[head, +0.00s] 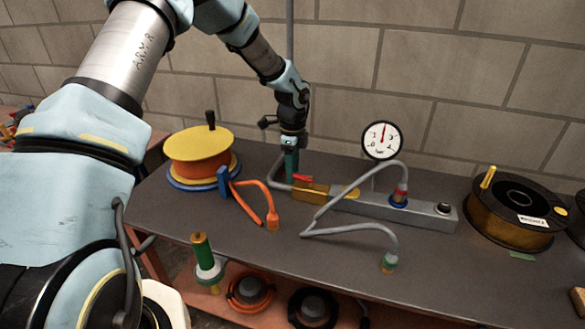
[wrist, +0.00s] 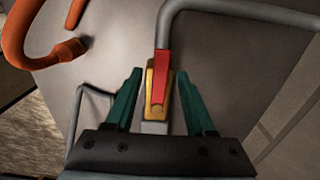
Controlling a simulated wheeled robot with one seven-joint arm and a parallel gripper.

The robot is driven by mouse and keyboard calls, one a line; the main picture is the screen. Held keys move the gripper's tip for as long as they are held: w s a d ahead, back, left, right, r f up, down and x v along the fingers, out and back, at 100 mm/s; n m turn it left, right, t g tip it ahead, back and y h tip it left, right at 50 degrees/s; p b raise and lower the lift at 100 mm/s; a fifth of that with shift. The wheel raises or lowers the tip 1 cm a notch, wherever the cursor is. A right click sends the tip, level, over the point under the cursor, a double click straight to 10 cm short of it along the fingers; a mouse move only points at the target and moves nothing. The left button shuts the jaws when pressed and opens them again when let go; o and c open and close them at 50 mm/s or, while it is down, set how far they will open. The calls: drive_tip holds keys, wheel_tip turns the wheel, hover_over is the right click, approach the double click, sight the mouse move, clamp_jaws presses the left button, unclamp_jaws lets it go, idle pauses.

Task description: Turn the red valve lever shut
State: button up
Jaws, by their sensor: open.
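The red valve lever (head: 303,178) sits on a brass valve body (head: 314,192) at the left end of a grey block on the bench. In the wrist view the red lever (wrist: 161,77) lies lengthwise along the brass body (wrist: 149,80), in line with the short grey pipe stretch beyond it. My gripper (head: 290,178) points down beside the lever at its left. In the wrist view my gripper (wrist: 158,73) is open, with one green finger on each side of the lever and visible gaps to both. Whether the fingertips are at the lever's height is unclear.
A grey pipe (wrist: 240,12) bends away from the valve. The grey block (head: 385,209) carries a pressure gauge (head: 382,141) and a grey hose (head: 340,195). An orange hose (head: 250,190) and a yellow reel (head: 199,145) lie left; a dark spool (head: 512,212) stands right. A block wall is behind.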

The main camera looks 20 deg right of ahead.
drive_tip(key=shift+c, duration=0.2)
clamp_jaws()
idle(1.1)
